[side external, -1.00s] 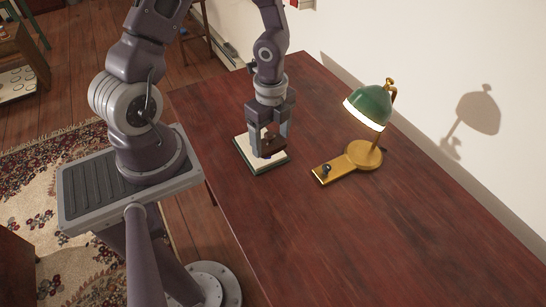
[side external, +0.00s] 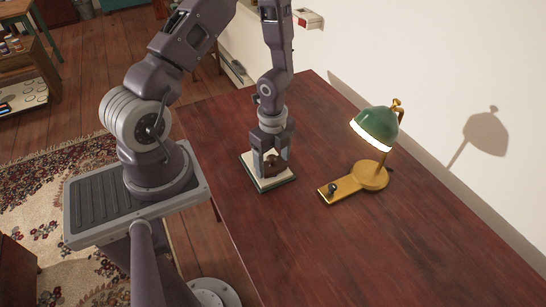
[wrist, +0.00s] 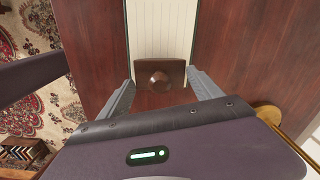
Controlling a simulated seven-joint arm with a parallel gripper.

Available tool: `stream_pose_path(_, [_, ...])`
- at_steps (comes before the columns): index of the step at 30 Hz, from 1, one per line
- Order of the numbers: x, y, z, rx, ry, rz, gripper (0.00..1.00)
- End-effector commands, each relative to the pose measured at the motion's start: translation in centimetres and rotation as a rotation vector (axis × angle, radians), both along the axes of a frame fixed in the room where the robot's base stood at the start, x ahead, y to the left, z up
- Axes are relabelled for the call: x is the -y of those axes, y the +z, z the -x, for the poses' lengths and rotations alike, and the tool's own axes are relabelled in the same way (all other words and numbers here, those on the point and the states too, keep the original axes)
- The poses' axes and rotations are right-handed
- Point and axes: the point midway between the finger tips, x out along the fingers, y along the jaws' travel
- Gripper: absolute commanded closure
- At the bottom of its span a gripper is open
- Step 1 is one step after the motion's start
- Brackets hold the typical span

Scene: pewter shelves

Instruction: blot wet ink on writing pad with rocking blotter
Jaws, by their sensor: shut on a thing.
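The rocking blotter (side external: 272,164) is a dark brown block with a round knob on top; it also shows in the wrist view (wrist: 176,84). My gripper (side external: 271,158) points down and is shut on the blotter, with one finger on each side of it in the wrist view. The writing pad (side external: 279,182) lies flat on the table under the gripper, with a pale page and a dark green edge. Its lined page extends past the blotter in the wrist view (wrist: 162,30). I see no ink on the bare page. Whether the blotter touches the page is unclear.
A brass desk lamp with a green shade (side external: 376,127) stands right of the pad, its base (side external: 345,189) reaching towards it. The reddish wooden table (side external: 330,250) is clear towards the front. A white wall (side external: 430,80) runs along the right side.

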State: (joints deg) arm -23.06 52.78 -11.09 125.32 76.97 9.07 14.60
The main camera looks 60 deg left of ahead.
Motion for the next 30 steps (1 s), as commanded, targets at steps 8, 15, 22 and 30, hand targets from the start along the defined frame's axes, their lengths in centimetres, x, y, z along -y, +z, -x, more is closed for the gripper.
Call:
stream_pose_path(8, [0.00, 0.03, 0.00, 0.000, 0.000, 0.000, 0.58])
stream_pose_path(15, [0.03, -0.06, -0.01, 0.000, 0.000, 0.000, 0.58])
stream_pose_path(22, [0.05, -0.41, -0.03, 0.001, 0.000, 0.000, 0.58])
stream_pose_path(30, [0.08, -0.80, -0.04, 0.001, 0.001, 0.001, 0.58])
